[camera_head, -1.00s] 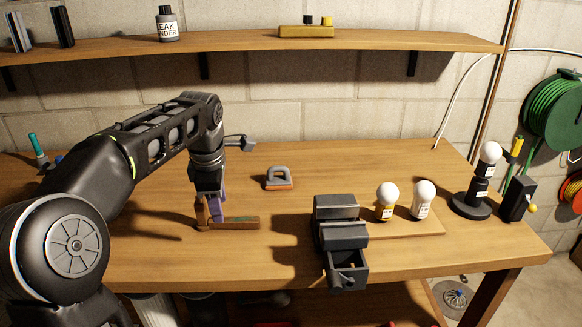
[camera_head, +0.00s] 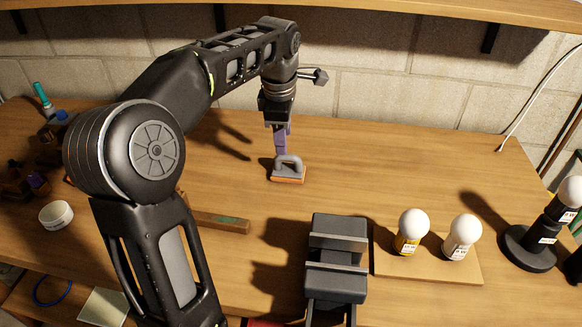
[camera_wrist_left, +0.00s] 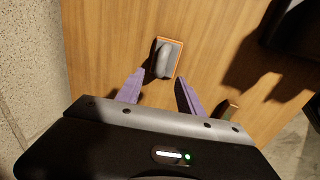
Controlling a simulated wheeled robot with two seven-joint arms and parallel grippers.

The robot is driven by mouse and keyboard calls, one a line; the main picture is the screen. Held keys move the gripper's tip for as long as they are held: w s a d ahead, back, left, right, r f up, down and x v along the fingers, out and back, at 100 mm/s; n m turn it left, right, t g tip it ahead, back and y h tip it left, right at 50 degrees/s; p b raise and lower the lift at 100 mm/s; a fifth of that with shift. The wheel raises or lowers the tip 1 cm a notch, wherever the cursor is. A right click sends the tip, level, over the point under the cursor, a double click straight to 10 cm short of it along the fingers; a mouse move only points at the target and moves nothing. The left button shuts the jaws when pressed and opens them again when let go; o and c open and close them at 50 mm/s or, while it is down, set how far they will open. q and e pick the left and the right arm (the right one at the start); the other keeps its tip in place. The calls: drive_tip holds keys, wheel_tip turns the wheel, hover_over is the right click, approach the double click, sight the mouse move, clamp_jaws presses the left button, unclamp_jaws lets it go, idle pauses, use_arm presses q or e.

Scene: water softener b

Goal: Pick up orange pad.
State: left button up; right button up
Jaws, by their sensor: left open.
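The orange pad (camera_head: 288,172) lies flat on the wooden workbench, with a grey body, a grey arched handle on top and an orange base. My left gripper (camera_head: 281,150) points down just above and behind the pad's handle. In the left wrist view, its purple fingers (camera_wrist_left: 157,92) are spread apart with nothing between them. The pad also shows there (camera_wrist_left: 166,58), ahead of the fingertips and roughly between their lines. I cannot tell whether a finger touches the handle. My right gripper is in neither view.
A black vise (camera_head: 337,255) stands at the front middle. Two bulbs (camera_head: 411,228) (camera_head: 463,234) stand on a board to its right. The bench right of the pad is clear.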

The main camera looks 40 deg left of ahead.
sight(286, 157)
use_arm(q)
drive_tip(key=shift+w+a+f, duration=0.1)
drive_tip(key=shift+w+f, duration=0.05)
drive_tip(key=shift+f, duration=0.55)
drive_tip(key=shift+w+f, duration=0.15)
drive_tip(key=shift+f, duration=0.5)
drive_tip(key=shift+w+a+f+p, duration=0.15)
drive_tip(key=shift+w+f, duration=0.1)
drive_tip(key=shift+f, duration=1.05)
drive_tip(key=shift+w+f+p, duration=0.15)
drive_tip(key=shift+w+f, duration=0.05)
drive_tip(key=shift+f, duration=1.05)
clamp_jaws()
